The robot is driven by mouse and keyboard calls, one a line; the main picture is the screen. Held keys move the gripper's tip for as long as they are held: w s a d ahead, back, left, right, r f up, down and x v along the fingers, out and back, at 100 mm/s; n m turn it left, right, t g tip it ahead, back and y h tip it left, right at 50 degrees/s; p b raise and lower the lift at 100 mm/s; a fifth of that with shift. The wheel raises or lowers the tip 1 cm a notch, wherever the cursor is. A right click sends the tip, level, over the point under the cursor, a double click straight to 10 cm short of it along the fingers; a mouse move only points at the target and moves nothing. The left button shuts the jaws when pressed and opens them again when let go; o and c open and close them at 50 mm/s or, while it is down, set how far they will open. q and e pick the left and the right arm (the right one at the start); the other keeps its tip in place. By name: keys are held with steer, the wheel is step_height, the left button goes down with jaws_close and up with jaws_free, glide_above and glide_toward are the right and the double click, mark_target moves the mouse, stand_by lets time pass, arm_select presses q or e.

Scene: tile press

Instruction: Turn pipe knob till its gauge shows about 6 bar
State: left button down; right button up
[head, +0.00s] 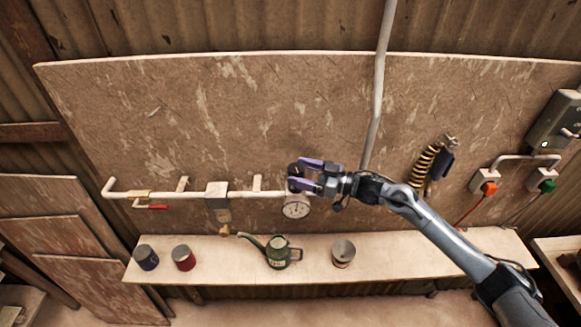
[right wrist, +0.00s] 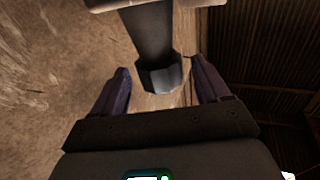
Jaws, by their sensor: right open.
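The white pipe (head: 255,194) runs along the brown board, with a round white gauge (head: 296,208) at its right end. The gauge's needle is too small to read. A dark knob (head: 294,171) sits just above the gauge, partly hidden by my gripper. My right gripper (head: 303,175) is open, its purple fingers pointing left at the knob. In the right wrist view a dark knob with a faceted end (right wrist: 160,76) lies between the two open fingers (right wrist: 158,90), with gaps on both sides. My left gripper is not in view.
A shelf (head: 220,262) below holds a dark can (head: 146,257), a red can (head: 183,257), a green watering can (head: 278,252) and a grey tin (head: 343,253). A red-handled valve (head: 155,206) is on the pipe's left. A coiled cord (head: 424,165) and outlets hang right.

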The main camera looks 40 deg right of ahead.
mark_target(291, 169)
steer(key=shift+p+x, duration=0.35)
steer(key=shift+x, duration=1.5)
steer(key=shift+c, duration=0.3)
